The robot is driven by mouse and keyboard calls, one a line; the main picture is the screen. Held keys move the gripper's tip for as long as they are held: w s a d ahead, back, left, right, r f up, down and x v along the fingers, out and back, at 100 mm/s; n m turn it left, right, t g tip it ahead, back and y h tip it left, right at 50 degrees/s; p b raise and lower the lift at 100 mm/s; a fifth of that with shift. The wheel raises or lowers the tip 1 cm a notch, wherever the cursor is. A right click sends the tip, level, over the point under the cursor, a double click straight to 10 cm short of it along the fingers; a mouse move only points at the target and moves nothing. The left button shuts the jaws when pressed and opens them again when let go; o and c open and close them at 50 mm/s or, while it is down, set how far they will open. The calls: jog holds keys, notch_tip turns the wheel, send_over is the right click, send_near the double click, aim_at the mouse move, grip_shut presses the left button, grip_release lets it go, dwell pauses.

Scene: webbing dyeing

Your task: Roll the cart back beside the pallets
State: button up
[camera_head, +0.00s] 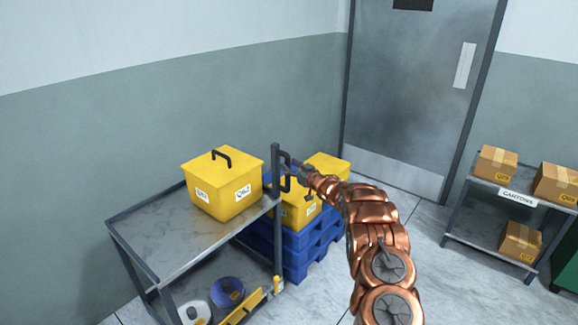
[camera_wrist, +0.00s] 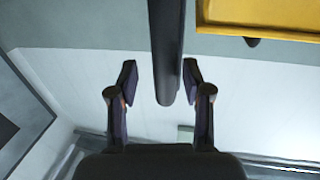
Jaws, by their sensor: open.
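The grey metal cart (camera_head: 150,247) stands at the left, with a dark upright handle (camera_head: 286,168) at its right end. A yellow lidded box (camera_head: 222,186) with a black grip stands on its top shelf. The blue pallets (camera_head: 302,262) are stacked just behind and right of the cart, with yellow boxes (camera_head: 328,166) on top. My gripper (camera_head: 300,172) is at the handle. In the wrist view my gripper (camera_wrist: 160,80) is open, its fingers on either side of a dark bar (camera_wrist: 165,45), with gaps visible. The cart's wheels are out of view.
The cart's lower shelf holds a blue roll (camera_head: 228,291), a white ring-shaped item (camera_head: 194,313) and a yellow tool. A grey door (camera_head: 410,90) is at the back. A rack (camera_head: 478,235) with cartons stands right. Floor is open before the door.

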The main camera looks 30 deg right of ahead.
jog(key=s+d, duration=0.2)
jog(key=s, duration=0.8)
jog(key=shift+s, duration=0.1)
dwell(0.5)
notch_tip(320, 180, up, 7)
jog(key=a+m+g+h, duration=0.2)
jog(key=g+h, duration=0.2)
jog(key=h, duration=0.2)
jog(key=s+a+r+m+g+h, duration=0.1)
jog(key=s+a+r+g, duration=0.15)
jog(key=s, duration=0.25)
jog(key=s+a+r+m+g+h, duration=0.1)
jog(key=s+a+g, duration=0.15)
jog(key=s, duration=0.25)
jog(key=s+a+g+y, duration=0.1)
jog(key=s+a+g, duration=0.2)
jog(key=s+a, duration=0.6)
jog(key=s+a+n+g+y, duration=0.1)
jog(key=s+a+g, duration=0.3)
jog(key=s, duration=1.8)
jog(key=s+a+g+y, duration=0.2)
jog(key=s+a+g, duration=0.1)
jog(key=s+a, duration=1.2)
jog(key=shift+s+f+n+y, duration=0.3)
jog(key=shift+s+f+n, duration=0.1)
jog(key=shift+s, duration=0.1)
